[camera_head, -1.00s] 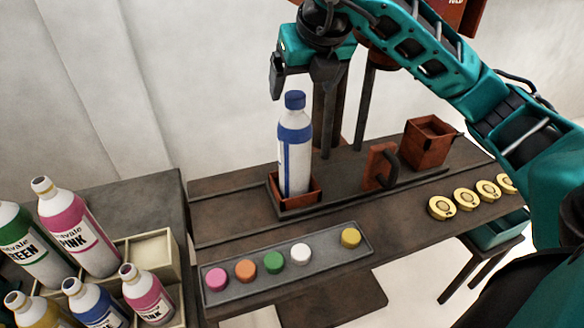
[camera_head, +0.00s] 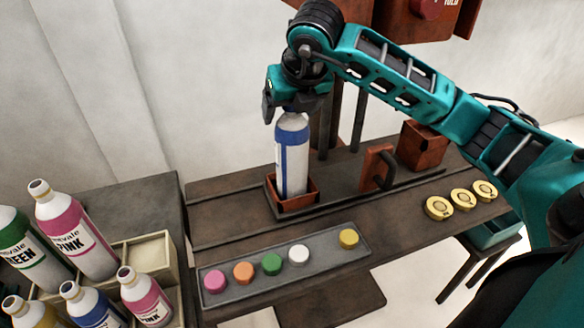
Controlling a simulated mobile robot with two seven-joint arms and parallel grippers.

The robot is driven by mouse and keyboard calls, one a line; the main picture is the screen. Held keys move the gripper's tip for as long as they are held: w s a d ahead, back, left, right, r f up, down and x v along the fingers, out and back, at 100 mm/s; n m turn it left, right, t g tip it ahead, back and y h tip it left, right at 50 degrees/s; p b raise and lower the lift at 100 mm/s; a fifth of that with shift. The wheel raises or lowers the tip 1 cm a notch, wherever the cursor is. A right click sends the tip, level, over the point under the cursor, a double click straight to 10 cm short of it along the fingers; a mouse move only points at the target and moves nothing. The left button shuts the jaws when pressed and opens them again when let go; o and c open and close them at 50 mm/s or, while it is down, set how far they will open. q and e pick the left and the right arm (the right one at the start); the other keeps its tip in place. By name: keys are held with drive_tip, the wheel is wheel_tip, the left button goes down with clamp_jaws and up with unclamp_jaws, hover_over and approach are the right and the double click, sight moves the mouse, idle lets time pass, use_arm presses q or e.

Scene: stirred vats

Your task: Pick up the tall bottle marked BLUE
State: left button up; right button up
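A tall white bottle with a blue band (camera_head: 291,160) stands upright in a small rust-red holder (camera_head: 312,191) on the bench. No lettering on it can be read from here. My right gripper (camera_head: 290,110) is over its top, pointing down, with a finger visible at the left side of the cap. The cap is hidden by the gripper, and I cannot tell whether the fingers are closed on it. My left gripper is not in view.
A grey tray (camera_head: 325,256) with several coloured caps lies in front of the bottle. A rust-red box (camera_head: 424,146) and upright handle (camera_head: 376,168) stand to the right, near yellow discs (camera_head: 438,207). A cream crate (camera_head: 150,253) and labelled bottles (camera_head: 75,236) are at left.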

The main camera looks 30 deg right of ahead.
clamp_jaws()
idle(0.6)
